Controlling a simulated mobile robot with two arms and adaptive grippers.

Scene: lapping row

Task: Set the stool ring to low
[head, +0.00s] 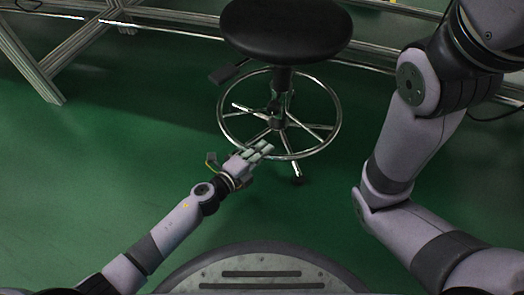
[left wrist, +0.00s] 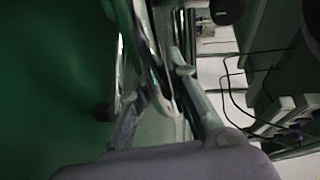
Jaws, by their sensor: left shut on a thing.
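The stool stands on the green floor, with a round black seat (head: 285,28) on a dark column above a chrome star base. Its chrome foot ring (head: 338,121) circles the column just above the base legs. My left gripper (head: 266,150) is at the near side of the ring, with its fingers around the rim. In the left wrist view the ring (left wrist: 142,40) runs down between the two fingers of the gripper (left wrist: 158,95), which is shut on it. My right arm shows at the right; its gripper is out of the picture.
A black lever or pedal (head: 229,70) sticks out left under the seat. Metal frame rails (head: 150,28) run along the back behind the stool. The green floor (head: 90,180) left of the stool is clear. Dark cables hang at the right of the left wrist view.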

